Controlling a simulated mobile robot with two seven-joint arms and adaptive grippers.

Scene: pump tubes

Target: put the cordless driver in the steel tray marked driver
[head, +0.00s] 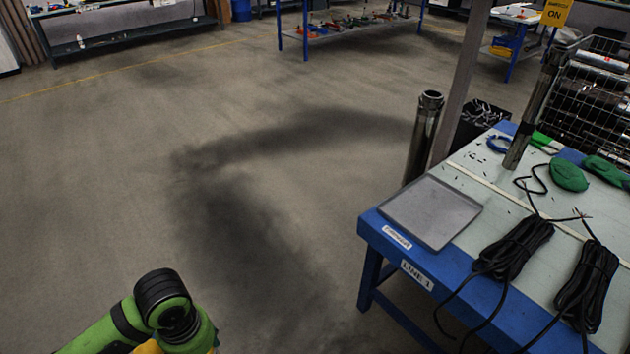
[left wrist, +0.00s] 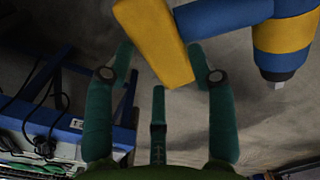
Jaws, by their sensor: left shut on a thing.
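The cordless driver (left wrist: 222,14), blue and yellow, is in my left gripper (left wrist: 160,62) in the left wrist view. The green fingers are shut on its yellow part, and its yellow and blue nose with a short metal tip points down at the right. The steel tray (head: 430,212) is flat, grey and empty, at the near left corner of the bench in the head view. A white label (head: 397,237) is on the blue edge in front of it. In the head view my left arm is at the bottom left, apart from the bench; its fingers are out of frame. My right gripper is not seen.
The blue-edged bench (head: 470,172) bears black cable bundles (head: 515,245), green gloves (head: 569,175) and a leaning steel tube (head: 532,108). Another steel tube (head: 424,137) stands upright behind the tray, near a grey post (head: 466,80). Open floor (head: 110,190) lies left of the bench.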

